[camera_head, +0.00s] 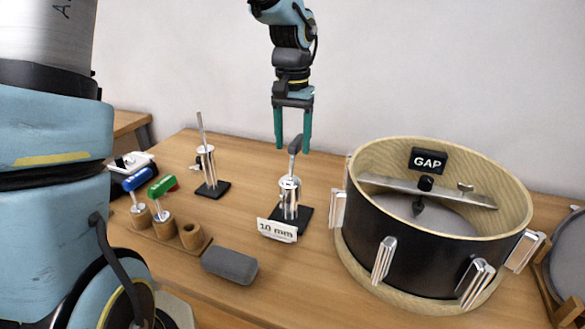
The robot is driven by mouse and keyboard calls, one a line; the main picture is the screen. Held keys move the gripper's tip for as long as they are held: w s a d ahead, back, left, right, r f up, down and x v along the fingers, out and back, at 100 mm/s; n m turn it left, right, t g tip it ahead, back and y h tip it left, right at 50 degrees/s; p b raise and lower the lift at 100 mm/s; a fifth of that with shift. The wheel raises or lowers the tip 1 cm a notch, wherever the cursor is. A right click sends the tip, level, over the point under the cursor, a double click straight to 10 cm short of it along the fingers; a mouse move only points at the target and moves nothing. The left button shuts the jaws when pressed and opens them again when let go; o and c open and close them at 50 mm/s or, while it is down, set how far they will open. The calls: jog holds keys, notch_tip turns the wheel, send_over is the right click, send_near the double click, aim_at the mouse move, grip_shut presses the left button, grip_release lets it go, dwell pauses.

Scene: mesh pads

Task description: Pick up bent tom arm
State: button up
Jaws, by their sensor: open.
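The bent tom arm (293,155) stands upright in a silver holder (290,191) on a black square base, behind a "10 mm" card (277,230). Its dark top end bends over slightly to the right. My gripper (293,138) points straight down above the holder, with two teal fingers apart. The bent top shows between the lower ends of the fingers. No grip on it is visible, and I cannot tell its exact depth between them.
A straight silver rod (201,132) stands in a similar holder at left. A large drum (430,245) with a "GAP" block fills the right. Green-handled (162,186) and blue-handled (137,180) tools stand in a wooden rack (191,236). A grey case (230,265) lies in front.

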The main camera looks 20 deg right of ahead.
jog(key=shift+s+a+f, duration=0.1)
jog(key=shift+f, duration=1.5)
grip_shut()
